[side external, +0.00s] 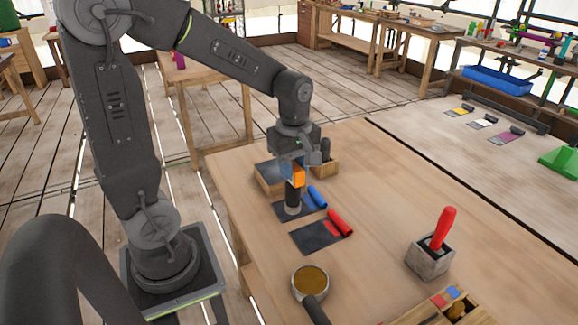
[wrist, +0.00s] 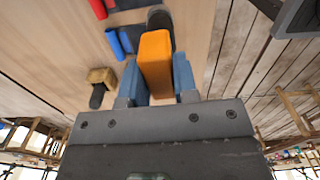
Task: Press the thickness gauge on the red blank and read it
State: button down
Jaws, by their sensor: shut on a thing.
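My gripper (side external: 294,168) is shut on the thickness gauge (side external: 294,194), which has an orange body and a dark round lower end. In the wrist view the gauge's orange body (wrist: 155,60) sits between my blue fingers. The gauge is upright over the dark sheet with a blue roll (side external: 316,196); I cannot tell whether its tip touches that sheet. The red blank (side external: 340,223), a dark sheet with a red roll at one end, lies nearer the side camera, apart from the gauge. Its red roll (wrist: 98,8) shows at the top of the wrist view.
A wooden box (side external: 268,180) and a small wooden block (side external: 327,168) stand behind the gauge. A round pot with amber contents (side external: 310,281), a grey block (side external: 430,258) holding a red-handled tool, and a wooden tray (side external: 440,308) stand nearer. The table's middle right is clear.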

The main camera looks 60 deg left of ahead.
jog(key=w+d+f+n, duration=0.2)
jog(key=w+f+n, duration=0.2)
jog(key=f+n, duration=0.3)
jog(key=shift+w+d+f, duration=0.15)
jog(key=shift+d+f, duration=0.25)
jog(key=shift+f, duration=0.4)
jog(key=c, duration=0.8)
grip_release()
notch_tip(320, 180, up, 13)
jog(key=s+d+r+m+t, duration=0.2)
jog(key=s+m, duration=0.4)
jog(key=m, duration=0.6)
jog(key=s+d+r+m+t, duration=0.2)
jog(key=s+m, duration=0.5)
jog(key=m, duration=0.6)
jog(key=shift+s+d+m+t, duration=0.3)
jog(key=shift+d+t, duration=0.25)
jog(key=shift+t, duration=0.25)
